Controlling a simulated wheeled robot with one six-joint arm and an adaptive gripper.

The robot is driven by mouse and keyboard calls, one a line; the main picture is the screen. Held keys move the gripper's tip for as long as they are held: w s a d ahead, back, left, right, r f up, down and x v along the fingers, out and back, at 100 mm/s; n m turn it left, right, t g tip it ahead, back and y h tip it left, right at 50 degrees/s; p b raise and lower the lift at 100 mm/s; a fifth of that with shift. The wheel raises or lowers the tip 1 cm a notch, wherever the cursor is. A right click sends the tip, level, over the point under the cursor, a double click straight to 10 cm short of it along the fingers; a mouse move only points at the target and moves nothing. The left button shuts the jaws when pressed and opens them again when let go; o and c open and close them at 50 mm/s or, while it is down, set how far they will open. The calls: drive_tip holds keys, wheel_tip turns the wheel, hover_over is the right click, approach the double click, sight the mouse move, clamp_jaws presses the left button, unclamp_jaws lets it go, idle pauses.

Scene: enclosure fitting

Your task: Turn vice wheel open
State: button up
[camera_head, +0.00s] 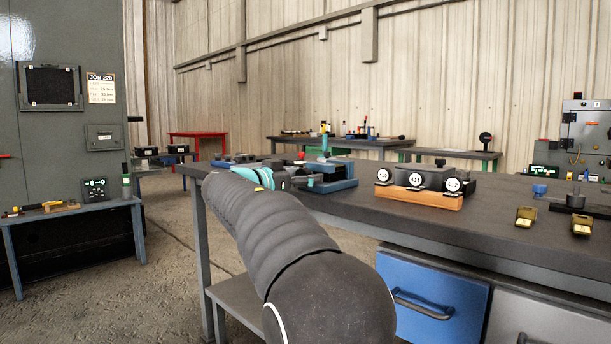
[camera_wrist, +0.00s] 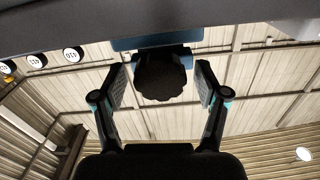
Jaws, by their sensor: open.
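The blue vice (camera_head: 338,184) stands on the near workbench, past the end of my arm; its blue body (camera_wrist: 152,41) also shows at the top of the wrist view. The dark, scalloped vice wheel (camera_wrist: 163,82) is in the middle of the wrist view. My gripper (camera_wrist: 160,84) is open, with one finger on each side of the wheel. A visible gap separates each finger from the wheel's rim. In the camera_head view my gripper (camera_head: 292,178) is beside the vice, and I cannot make out the wheel there.
A wooden block (camera_head: 418,197) with dark, numbered round-faced units stands right of the vice. Blue drawer (camera_head: 432,296) is below. A tall grey cabinet (camera_head: 60,130) stands at left beyond open floor.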

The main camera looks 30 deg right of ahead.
drive_tip(key=shift+w+d, duration=0.15)
drive_tip(key=shift+d, duration=0.3)
drive_tip(key=c, duration=1.2)
drive_tip(key=shift+o, duration=0.2)
drive_tip(key=shift+f+n+b, duration=0.1)
drive_tip(key=shift+n+b, duration=0.2)
drive_tip(key=shift+n, duration=0.3)
drive_tip(key=n, duration=0.3)
drive_tip(key=shift+n, duration=0.3)
drive_tip(key=o, duration=1.2)
drive_tip(key=shift+c, duration=0.2)
